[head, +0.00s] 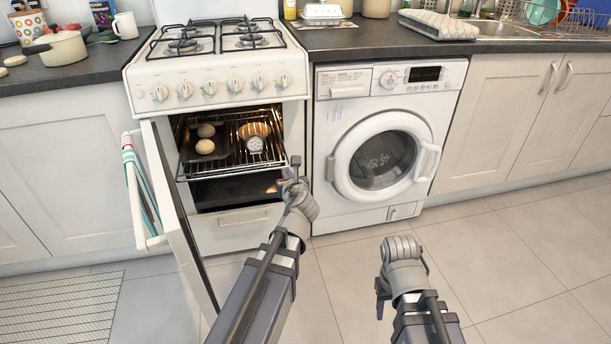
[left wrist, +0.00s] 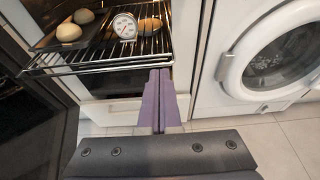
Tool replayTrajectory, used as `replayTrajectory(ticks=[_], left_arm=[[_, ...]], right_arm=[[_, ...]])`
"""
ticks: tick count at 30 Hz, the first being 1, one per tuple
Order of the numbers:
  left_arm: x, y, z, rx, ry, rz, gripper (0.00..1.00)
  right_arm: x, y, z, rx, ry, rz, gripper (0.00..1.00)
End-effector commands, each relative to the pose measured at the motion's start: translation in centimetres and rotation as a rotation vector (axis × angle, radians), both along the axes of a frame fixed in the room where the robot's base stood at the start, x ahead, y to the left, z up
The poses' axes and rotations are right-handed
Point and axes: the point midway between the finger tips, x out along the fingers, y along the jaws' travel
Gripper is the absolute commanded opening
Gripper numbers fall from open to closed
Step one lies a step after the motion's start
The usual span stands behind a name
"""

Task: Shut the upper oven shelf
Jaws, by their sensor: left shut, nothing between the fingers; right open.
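The upper oven shelf (head: 230,160) is a wire rack that sticks out of the lit oven. It carries a dark tray with two buns, a bread piece and a round dial thermometer (head: 254,145). In the left wrist view the shelf's front bar (left wrist: 98,68) runs across the top left. My left gripper (head: 291,172) is shut and empty at the right front corner of the shelf; its purple fingers (left wrist: 159,100) show in the left wrist view close to the shelf's right end. I cannot tell if they touch. My right gripper (head: 382,290) is over the floor, far from the oven.
The oven door (head: 178,220) hangs open to the left, with a striped towel (head: 140,185) on its handle. The washing machine (head: 390,145) stands shut to the right of the oven. The tiled floor in front of the washer is clear.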

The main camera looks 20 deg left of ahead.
Motion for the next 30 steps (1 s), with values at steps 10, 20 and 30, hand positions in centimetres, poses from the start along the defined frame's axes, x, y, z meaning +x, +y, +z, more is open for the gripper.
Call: replayTrajectory(ticks=[10, 20, 30], left_arm=[[0.5, 0.6, -0.2, 0.000, -0.002, 0.007, 0.00], [4.1, 2.7, -1.7, 0.000, -0.002, 0.008, 0.00], [8.0, 5.1, -3.0, 0.001, -0.002, 0.005, 0.00]], right_arm=[[0.0, 0.0, -0.3, 0.000, 0.000, 0.000, 0.50], [0.0, 0.0, -1.8, 0.000, 0.000, -0.002, 0.50], [0.0, 0.0, -3.1, 0.000, -0.001, -0.006, 0.50]])
